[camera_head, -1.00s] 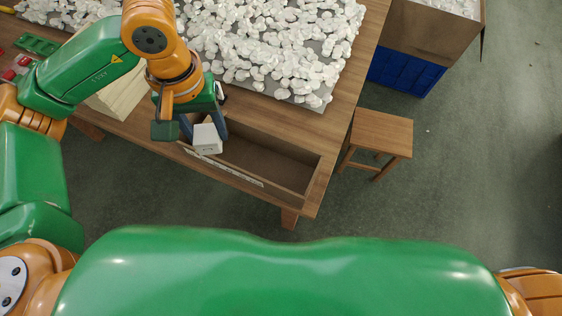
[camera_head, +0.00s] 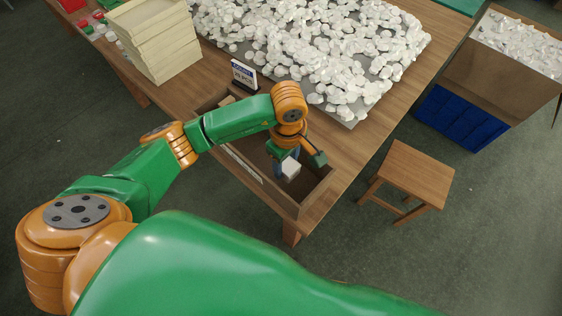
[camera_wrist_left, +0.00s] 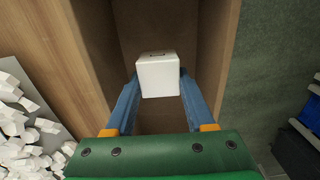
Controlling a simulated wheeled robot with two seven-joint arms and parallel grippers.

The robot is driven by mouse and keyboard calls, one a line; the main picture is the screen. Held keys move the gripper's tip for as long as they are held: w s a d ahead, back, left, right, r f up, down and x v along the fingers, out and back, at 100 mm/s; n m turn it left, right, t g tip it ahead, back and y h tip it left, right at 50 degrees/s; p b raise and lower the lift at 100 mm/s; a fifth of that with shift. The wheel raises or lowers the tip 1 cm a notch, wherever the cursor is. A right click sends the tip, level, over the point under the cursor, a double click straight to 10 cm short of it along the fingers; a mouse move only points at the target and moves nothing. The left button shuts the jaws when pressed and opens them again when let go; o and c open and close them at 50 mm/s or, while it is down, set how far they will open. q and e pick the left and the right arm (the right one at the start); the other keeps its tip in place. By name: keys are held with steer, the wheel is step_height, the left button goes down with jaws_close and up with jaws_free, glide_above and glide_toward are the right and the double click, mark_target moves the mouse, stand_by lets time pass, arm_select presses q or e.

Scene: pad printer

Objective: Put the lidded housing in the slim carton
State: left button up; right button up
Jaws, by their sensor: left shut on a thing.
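The lidded housing (camera_head: 291,171) is a small white block, and my left gripper (camera_head: 287,160) is shut on it. In the left wrist view the housing (camera_wrist_left: 158,76) sits between the two blue fingers (camera_wrist_left: 158,88). The slim carton (camera_head: 308,197) is a long, open brown box along the table's front edge. The housing is over or inside the carton's right part, between its long walls. In the left wrist view the carton's brown walls (camera_wrist_left: 218,50) stand on both sides of it. I cannot tell whether the housing touches the floor. My right gripper is out of view.
A tray of white parts (camera_head: 300,45) covers the table behind the carton. A small sign (camera_head: 243,74) and a stack of pale trays (camera_head: 155,40) stand to the left. A wooden stool (camera_head: 408,173) and a blue crate (camera_head: 460,118) are on the right.

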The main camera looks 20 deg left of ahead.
arm_select(q)
step_height(320, 180, down, 3)
steer(key=shift+f, duration=0.45)
steer(key=o, duration=1.3)
steer(key=shift+r, duration=0.35)
step_height(320, 180, up, 12)
steer(key=shift+f+b, duration=0.15)
steer(key=shift+b, duration=0.35)
